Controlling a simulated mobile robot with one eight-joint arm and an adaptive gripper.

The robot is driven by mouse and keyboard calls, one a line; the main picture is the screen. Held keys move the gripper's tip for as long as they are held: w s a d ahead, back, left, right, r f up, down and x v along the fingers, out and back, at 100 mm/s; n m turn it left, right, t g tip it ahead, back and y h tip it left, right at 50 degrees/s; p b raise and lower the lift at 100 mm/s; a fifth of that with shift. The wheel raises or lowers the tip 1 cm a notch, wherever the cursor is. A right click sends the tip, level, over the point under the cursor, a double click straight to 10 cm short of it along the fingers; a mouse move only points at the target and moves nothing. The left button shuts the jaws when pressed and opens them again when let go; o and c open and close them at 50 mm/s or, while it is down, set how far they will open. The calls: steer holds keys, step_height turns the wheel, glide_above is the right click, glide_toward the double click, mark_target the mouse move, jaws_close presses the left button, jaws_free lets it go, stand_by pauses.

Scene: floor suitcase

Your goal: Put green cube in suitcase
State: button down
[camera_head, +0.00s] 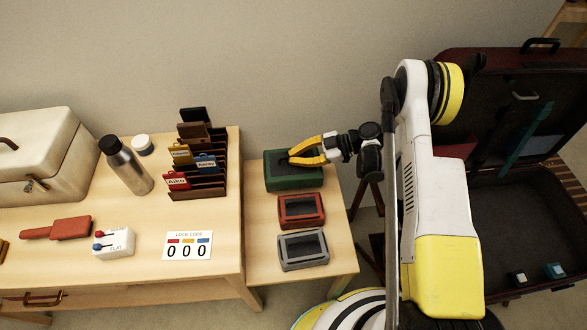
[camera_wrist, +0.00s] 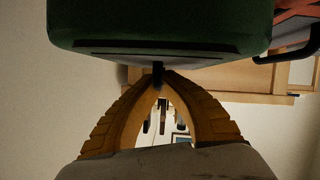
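The open suitcase (camera_head: 520,215) stands on the floor at the right of the head view, its lid raised at the back. Two small blocks show near its front edge: a teal-green one (camera_head: 555,270) and a black-and-white one (camera_head: 517,277). Whether the teal one is the green cube is unclear. My gripper (camera_head: 288,158) is over the green box (camera_head: 295,181) on the side table. In the wrist view its yellow fingertips (camera_wrist: 159,73) nearly meet around a small dark piece under the green box (camera_wrist: 160,25). No other green cube shows.
A red box (camera_head: 301,222) and a grey box (camera_head: 302,265) sit in front of the green box. The left table holds a flask (camera_head: 125,165), a card rack (camera_head: 200,192), a lock code card (camera_head: 188,246) and a cream case (camera_head: 62,130). My arm partly hides the suitcase.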

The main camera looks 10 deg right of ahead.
steer(key=shift+f+b, duration=0.65)
steer(key=shift+f, duration=1)
steer(key=shift+f, duration=0.1)
steer(key=c, duration=1.6)
jaws_free()
